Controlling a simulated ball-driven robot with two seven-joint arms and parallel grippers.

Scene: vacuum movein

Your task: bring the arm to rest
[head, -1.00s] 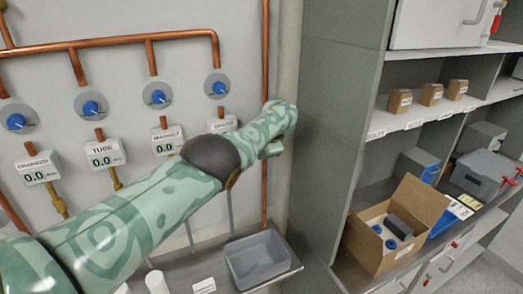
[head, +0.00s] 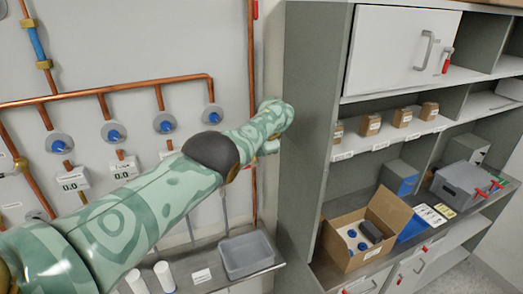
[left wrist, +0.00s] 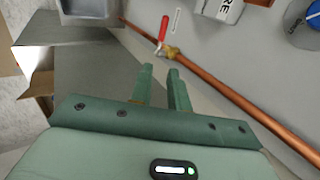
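My left arm, green with a leaf pattern and a dark elbow band, reaches across the head view from the lower left. Its far end is in front of the corner between the pipe wall and the shelf unit. The fingers are largely hidden there. In the left wrist view my left gripper (left wrist: 162,80) shows two green fingers with a gap between them and nothing held. It is near the wall with the copper pipe (left wrist: 225,85), which lies behind and to the right of the fingers. My right arm and gripper are not in view.
A grey bin (head: 245,257) stands on the ledge below my arm. The shelf unit (head: 308,120) is to the right, with an open cardboard box (head: 385,215) and a grey case (head: 465,183). Wall pipes, blue knobs and displays (head: 73,179) are behind my arm.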

